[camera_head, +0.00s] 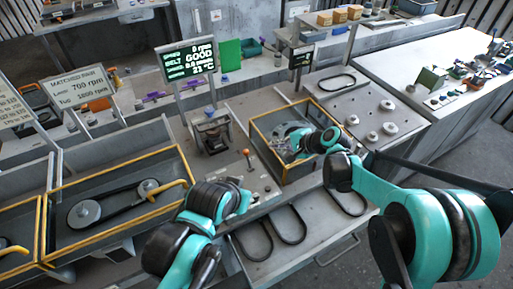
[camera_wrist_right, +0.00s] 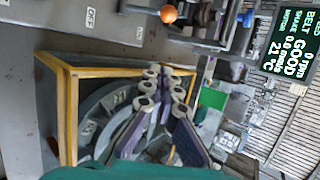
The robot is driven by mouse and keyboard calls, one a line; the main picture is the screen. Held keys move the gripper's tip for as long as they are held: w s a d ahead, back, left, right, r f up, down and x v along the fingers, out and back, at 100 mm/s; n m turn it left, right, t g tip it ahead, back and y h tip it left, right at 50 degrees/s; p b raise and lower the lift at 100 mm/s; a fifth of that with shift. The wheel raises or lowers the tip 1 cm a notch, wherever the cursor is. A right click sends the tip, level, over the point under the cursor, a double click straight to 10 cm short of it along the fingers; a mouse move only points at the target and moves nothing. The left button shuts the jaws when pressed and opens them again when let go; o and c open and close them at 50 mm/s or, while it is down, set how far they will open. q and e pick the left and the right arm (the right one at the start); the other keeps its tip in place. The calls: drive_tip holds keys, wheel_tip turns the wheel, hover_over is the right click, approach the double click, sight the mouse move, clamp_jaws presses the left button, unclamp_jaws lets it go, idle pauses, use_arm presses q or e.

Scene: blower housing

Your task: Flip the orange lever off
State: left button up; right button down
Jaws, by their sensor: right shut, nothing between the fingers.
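The orange lever (camera_head: 246,152) is a thin stalk with an orange ball knob, on the grey panel left of the yellow-edged housing (camera_head: 272,150). Its knob shows at the top of the right wrist view (camera_wrist_right: 168,13). A white OFF label (camera_wrist_right: 91,17) lies to its left there. My right gripper (camera_head: 296,143) is over the housing, right of the lever and apart from it. Its fingers (camera_wrist_right: 166,78) are shut and empty. My left arm reaches in at the lower middle; its gripper does not show.
A display (camera_head: 188,62) reads 0 rpm and BELT GOOD. A dark motor block (camera_head: 211,132) stands left of the lever. Yellow-edged trays (camera_head: 120,200) with a belt and pulleys are at left. Loose belts (camera_head: 290,225) lie in front, discs (camera_head: 372,136) at right.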

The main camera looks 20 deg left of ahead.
sight(248, 160)
drive_tip(key=a+f+b, duration=0.1)
drive_tip(key=a, duration=0.1)
drive_tip(key=a+f, duration=0.2)
drive_tip(key=a, duration=0.1)
drive_tip(key=s+a+f+b, duration=0.1)
drive_tip(key=a, duration=0.2)
drive_tip(key=shift+f+b, duration=0.3)
drive_tip(key=shift+w, duration=0.1)
drive_tip(key=shift+d+t+y+b, duration=0.15)
drive_tip(key=shift+t+y+b, duration=0.15)
drive_tip(key=shift+b, duration=0.15)
